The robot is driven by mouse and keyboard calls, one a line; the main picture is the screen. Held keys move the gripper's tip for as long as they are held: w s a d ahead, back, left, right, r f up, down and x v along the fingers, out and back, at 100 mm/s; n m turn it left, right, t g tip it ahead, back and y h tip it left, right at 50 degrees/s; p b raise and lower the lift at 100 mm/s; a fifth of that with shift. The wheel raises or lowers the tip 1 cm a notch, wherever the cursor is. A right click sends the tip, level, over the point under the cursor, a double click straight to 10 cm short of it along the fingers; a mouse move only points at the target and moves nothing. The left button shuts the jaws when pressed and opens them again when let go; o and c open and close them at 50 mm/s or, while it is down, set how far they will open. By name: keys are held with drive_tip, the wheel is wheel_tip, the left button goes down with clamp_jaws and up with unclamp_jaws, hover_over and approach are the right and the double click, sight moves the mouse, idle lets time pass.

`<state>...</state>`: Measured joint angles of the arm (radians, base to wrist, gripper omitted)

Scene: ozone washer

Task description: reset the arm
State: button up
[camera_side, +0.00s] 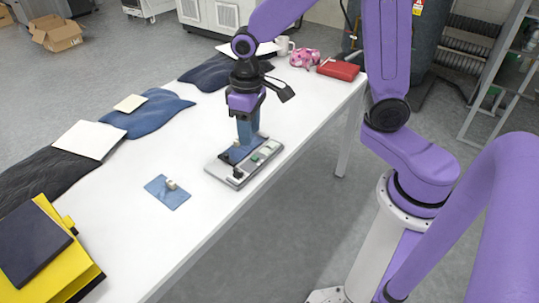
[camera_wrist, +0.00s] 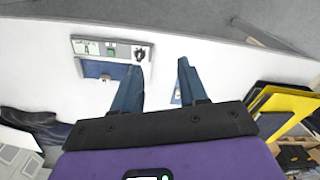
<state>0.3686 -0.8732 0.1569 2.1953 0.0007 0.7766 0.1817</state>
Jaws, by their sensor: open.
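My gripper (camera_side: 246,138) points down in the side view, with its blue fingers at or just above the far part of a grey panel (camera_side: 263,166). In the wrist view my gripper (camera_wrist: 160,68) is open, with nothing held between its fingers. The panel (camera_wrist: 133,45) shows there at upper left, beside the left finger. It carries a blue area, green and white parts and a dark knob. Whether the fingers touch the panel is unclear.
A blue pad (camera_side: 158,196) with a small beige block (camera_side: 171,185) lies on the white table (camera_side: 205,215) left of the panel. Folded cloths line the far edge. A yellow folder (camera_side: 72,258), a red case (camera_side: 338,69) and a white mug (camera_side: 284,45) also lie there.

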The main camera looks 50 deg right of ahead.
drive_tip(key=s+d+r+n, duration=0.1)
drive_tip(key=s+n, duration=0.3)
drive_tip(key=s, duration=0.6)
drive_tip(key=s+d+r+n, duration=0.2)
drive_tip(key=s+n, duration=0.3)
drive_tip(key=s, duration=0.6)
drive_tip(key=shift+d+r, duration=0.3)
drive_tip(key=shift+r, duration=0.05)
idle(2.1)
